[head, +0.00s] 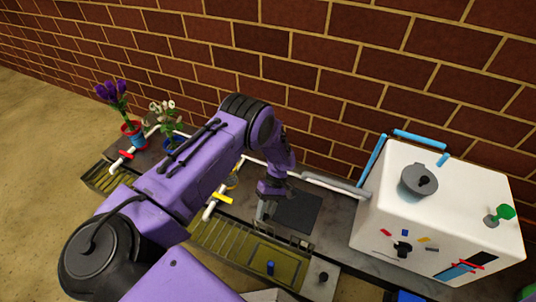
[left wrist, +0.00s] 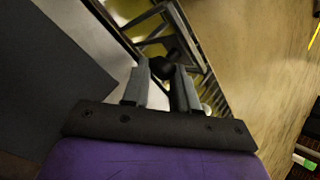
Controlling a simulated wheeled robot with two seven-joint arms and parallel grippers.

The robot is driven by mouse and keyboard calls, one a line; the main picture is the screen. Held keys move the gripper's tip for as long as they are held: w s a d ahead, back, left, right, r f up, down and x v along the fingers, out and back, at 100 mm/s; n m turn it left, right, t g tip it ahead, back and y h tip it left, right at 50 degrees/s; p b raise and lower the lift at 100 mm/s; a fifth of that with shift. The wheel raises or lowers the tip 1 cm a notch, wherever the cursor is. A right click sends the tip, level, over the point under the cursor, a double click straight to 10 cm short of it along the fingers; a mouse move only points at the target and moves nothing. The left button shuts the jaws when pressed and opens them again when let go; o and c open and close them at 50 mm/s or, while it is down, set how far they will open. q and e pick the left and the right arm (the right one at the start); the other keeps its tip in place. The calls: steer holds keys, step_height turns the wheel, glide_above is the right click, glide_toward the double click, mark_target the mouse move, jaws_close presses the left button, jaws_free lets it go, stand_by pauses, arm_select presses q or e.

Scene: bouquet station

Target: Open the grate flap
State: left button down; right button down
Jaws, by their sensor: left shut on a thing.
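My left gripper (head: 263,211) points down at the front edge of the counter, beside a dark square panel. In the left wrist view its two grey fingers (left wrist: 162,88) are shut on a black knob (left wrist: 168,68). The knob seems to belong to the grey barred grate flap (left wrist: 162,28), whose bars lie just beyond the fingertips. In the head view grey bars (head: 288,239) show just below the gripper, partly hidden by it. I cannot tell the flap's exact angle. My right gripper is not in view.
A white box (head: 437,200) with a grey knob stands at right. White pipes with a yellow valve (head: 222,197) run near my arm. A brick wall closes the back.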

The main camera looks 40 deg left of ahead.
arm_select(q)
steer(key=shift+w+d+f, duration=0.2)
steer(key=shift+d+f, duration=0.05)
steer(key=shift+d, duration=0.3)
steer(key=c, duration=0.9)
jaws_free()
steer(key=shift+a+r, duration=0.1)
steer(key=shift+a, duration=0.1)
steer(key=p+v, duration=0.2)
steer(key=v, duration=0.8)
steer(key=shift+r, duration=0.2)
steer(key=shift+w+a, duration=0.1)
steer(key=shift+w, duration=0.05)
steer(key=shift+c, duration=0.3)
